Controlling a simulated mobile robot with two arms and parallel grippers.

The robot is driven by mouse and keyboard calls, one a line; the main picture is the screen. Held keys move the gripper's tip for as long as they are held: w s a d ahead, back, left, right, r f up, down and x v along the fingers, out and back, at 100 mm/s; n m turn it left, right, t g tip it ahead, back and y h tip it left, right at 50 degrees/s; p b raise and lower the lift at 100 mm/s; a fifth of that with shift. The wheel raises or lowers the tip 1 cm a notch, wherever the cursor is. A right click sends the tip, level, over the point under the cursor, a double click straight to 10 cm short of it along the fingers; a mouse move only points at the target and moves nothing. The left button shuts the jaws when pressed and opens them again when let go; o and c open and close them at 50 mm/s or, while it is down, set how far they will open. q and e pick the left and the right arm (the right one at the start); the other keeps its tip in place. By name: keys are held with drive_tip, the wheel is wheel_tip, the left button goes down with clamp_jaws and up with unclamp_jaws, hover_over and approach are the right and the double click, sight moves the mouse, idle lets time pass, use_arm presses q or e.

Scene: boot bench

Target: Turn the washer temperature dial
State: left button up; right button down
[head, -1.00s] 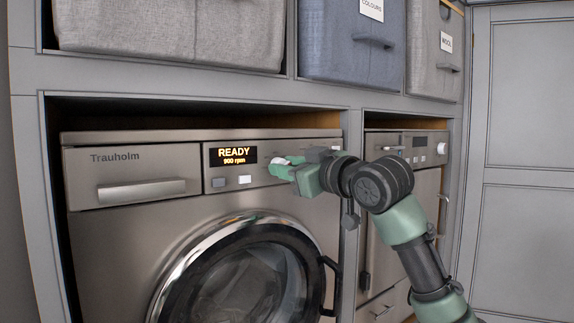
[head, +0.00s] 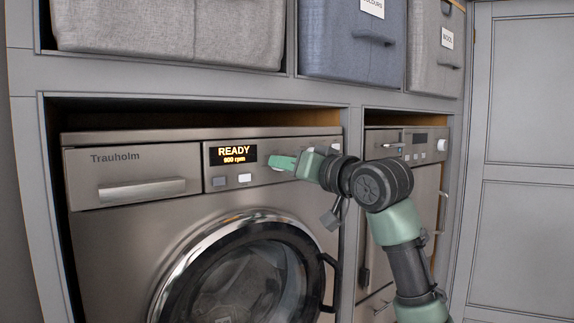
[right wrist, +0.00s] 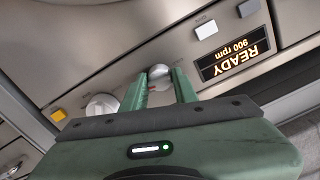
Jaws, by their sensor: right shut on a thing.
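The washer (head: 120,235) has a control strip with an orange-lit display (head: 233,155) reading READY, 900 rpm. In the right wrist view, a round silver dial (right wrist: 160,71) sits between the fingertips of my right gripper (right wrist: 160,83), close to the display. The gripper is shut on this dial; its label is too small to read. In the head view my right gripper (head: 284,163) reaches the panel just right of the display and hides the dial. A second, pale dial (right wrist: 101,106) shows apart from the fingers in the right wrist view. My left gripper is not in view.
Two push buttons (head: 232,181) sit below the display, and a yellow button (right wrist: 58,115) is beyond the second dial. The round door (head: 245,275) is below. A second appliance (head: 400,220) stands right. Fabric bins (head: 350,45) fill the shelf above.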

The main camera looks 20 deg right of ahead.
idle(0.4)
drive_tip(key=c, duration=1.1)
unclamp_jaws()
drive_tip(key=b+v, duration=0.3)
drive_tip(key=v, duration=0.4)
drive_tip(key=shift+s+d+b, duration=0.15)
drive_tip(key=shift+s+b, duration=0.15)
drive_tip(key=shift+b, duration=0.05)
